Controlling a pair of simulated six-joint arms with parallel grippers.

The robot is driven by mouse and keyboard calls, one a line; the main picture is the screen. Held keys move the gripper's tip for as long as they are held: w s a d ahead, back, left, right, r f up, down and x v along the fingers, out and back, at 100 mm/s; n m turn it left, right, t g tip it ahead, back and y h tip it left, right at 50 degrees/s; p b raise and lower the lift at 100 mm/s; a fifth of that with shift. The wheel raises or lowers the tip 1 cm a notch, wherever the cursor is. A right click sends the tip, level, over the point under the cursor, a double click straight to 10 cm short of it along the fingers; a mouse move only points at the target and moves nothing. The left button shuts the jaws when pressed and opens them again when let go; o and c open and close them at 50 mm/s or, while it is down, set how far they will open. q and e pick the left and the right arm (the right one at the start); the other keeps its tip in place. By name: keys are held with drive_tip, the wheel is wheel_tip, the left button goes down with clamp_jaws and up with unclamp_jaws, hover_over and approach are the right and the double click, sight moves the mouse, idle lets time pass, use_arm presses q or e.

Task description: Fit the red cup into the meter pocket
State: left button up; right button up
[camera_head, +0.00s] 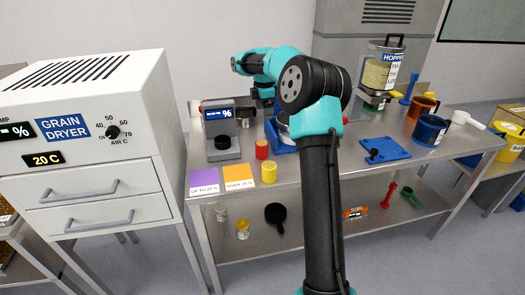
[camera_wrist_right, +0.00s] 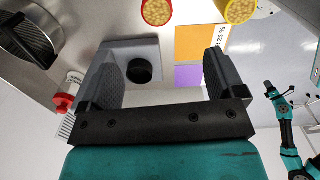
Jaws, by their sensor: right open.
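The red cup (camera_head: 262,149) stands upright on the bench, right of the meter (camera_head: 220,125). In the right wrist view the red cup (camera_wrist_right: 157,11) is cut off by the top edge and shows grain inside. The meter's round black pocket (camera_head: 222,142) lies in its grey base; in the right wrist view the pocket (camera_wrist_right: 140,70) appears between my fingers. My right gripper (camera_wrist_right: 162,72) is open and empty, above the bench and apart from the cup. In the head view my right gripper (camera_head: 264,102) is small, partly behind my arm. My left arm's far end (camera_wrist_right: 270,89) is too small to read.
A yellow cup (camera_head: 269,172) with grain stands in front of the red cup. Purple (camera_head: 204,182) and orange (camera_head: 238,178) cards lie at the front edge. A blue plate (camera_head: 385,148) and blue container (camera_head: 429,130) stand to the right. A red-and-white brush (camera_wrist_right: 68,98) is near the meter.

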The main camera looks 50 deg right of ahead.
sight(262, 143)
drive_tip(key=shift+f, duration=0.1)
wheel_tip(262, 143, down, 12)
drive_tip(key=shift+f, duration=0.1)
idle(0.5)
drive_tip(key=shift+w+f, duration=0.2)
drive_tip(key=shift+f, duration=1.1)
drive_tip(key=shift+w+f, duration=0.2)
drive_tip(key=shift+f, duration=1.05)
drive_tip(key=shift+c, duration=0.3)
drive_tip(key=c, duration=1)
